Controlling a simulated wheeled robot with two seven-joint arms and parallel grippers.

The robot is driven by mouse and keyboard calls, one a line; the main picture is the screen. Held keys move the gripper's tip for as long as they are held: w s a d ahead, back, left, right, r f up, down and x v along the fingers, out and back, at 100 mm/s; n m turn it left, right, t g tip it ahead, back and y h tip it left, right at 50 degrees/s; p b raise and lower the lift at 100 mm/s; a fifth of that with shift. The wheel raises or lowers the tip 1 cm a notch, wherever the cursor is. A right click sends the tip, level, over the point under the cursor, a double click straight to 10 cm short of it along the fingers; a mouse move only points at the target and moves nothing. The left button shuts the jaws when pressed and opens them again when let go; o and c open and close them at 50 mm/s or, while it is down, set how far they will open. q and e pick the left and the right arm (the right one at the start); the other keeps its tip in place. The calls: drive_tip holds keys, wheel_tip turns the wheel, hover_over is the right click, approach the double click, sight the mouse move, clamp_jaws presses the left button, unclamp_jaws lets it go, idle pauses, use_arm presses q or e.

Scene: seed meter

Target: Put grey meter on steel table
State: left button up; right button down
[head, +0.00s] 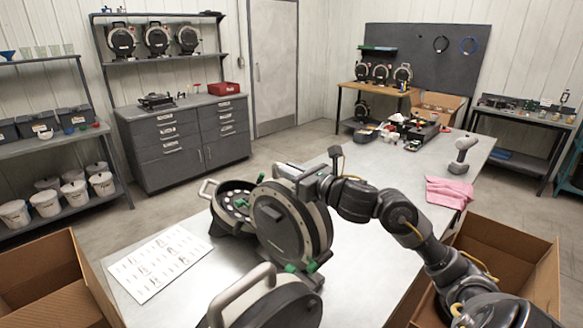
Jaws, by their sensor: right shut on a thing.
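A grey meter (285,222), a round upright housing with a pale rim and green clips, is near the middle of the head view. My right gripper (303,180) is shut on it at its top; the fingertips are partly hidden. The steel table (365,255) lies under and around it. I cannot tell whether the meter's foot touches the tabletop. An open meter (232,203) with a dark inside and a pale handle lies just behind and left. Another grey meter (272,302) with a pale handle is at the bottom edge, partly cut off. My left gripper is not in view.
A printed sheet (160,262) lies on the table's left. Open cardboard boxes stand at left (45,275) and right (512,262). A pink cloth (449,191), a grey tool (462,155) and a dark parts tray (422,134) occupy the far table. Bare tabletop shows right of the held meter.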

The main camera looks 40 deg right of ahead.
drive_tip(key=shift+s+d, duration=0.1)
drive_tip(key=shift+s, duration=0.1)
drive_tip(key=shift+s+d+r, duration=0.1)
drive_tip(key=shift+s+r, duration=0.05)
drive_tip(key=shift+s, duration=0.35)
drive_tip(key=shift+w, duration=0.1)
drive_tip(key=c, duration=1.5)
unclamp_jaws()
drive_tip(key=shift+w+f, duration=0.15)
drive_tip(key=shift+f, duration=0.3)
drive_tip(key=shift+c, duration=0.2)
drive_tip(key=shift+o, duration=1.1)
drive_tip(key=shift+a+r, duration=0.1)
drive_tip(key=shift+a, duration=0.1)
drive_tip(key=shift+s, duration=0.2)
drive_tip(key=shift+d, duration=0.1)
